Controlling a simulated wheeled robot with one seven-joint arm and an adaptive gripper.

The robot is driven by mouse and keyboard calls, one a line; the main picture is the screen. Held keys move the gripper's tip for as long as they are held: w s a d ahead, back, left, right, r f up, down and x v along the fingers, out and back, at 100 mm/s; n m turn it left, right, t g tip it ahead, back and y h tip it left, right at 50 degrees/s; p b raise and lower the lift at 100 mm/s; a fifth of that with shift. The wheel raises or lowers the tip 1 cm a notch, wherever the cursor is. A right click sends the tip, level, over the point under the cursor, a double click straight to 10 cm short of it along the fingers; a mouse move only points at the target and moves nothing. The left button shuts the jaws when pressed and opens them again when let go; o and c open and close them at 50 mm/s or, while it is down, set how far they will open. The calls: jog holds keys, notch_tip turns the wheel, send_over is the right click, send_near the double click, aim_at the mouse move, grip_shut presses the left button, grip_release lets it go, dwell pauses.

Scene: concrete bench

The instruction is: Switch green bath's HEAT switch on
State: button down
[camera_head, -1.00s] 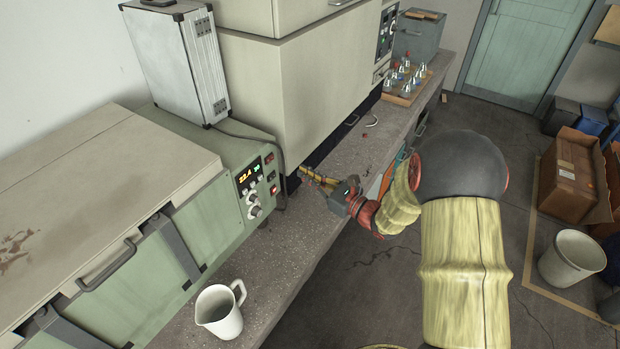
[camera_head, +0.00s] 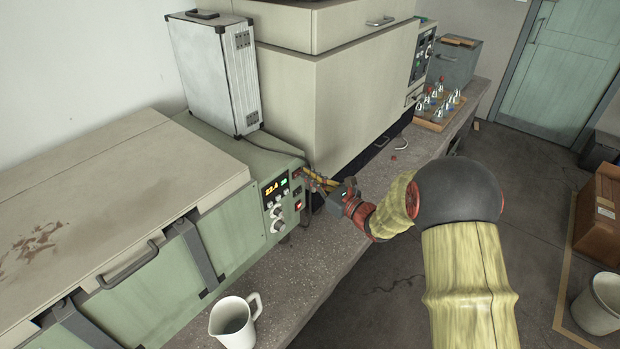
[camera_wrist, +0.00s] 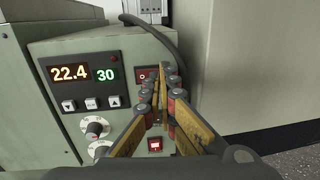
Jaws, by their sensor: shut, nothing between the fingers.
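The green bath (camera_head: 235,235) stands at the left with its control panel facing my gripper. In the wrist view its display (camera_wrist: 84,74) reads 22.4 in amber and 30 in green, above small buttons and two knobs. At the panel's right side, a dark red rocker switch (camera_wrist: 145,75) shows at the top and a brighter red one (camera_wrist: 154,144) lower down. The part between them is partly hidden by my fingers, and I cannot read the labels. My gripper (camera_head: 310,179) is shut and empty, its tips (camera_wrist: 162,82) in front of the switch column; contact cannot be told.
A large beige cabinet (camera_head: 340,100) stands just right of the panel. A white jug (camera_head: 233,322) stands in front of the bath.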

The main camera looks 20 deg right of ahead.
jog(key=shift+w+r+n+g+y, duration=0.15)
jog(key=shift+w+n+g+y, duration=0.55)
jog(key=shift+y, duration=0.3)
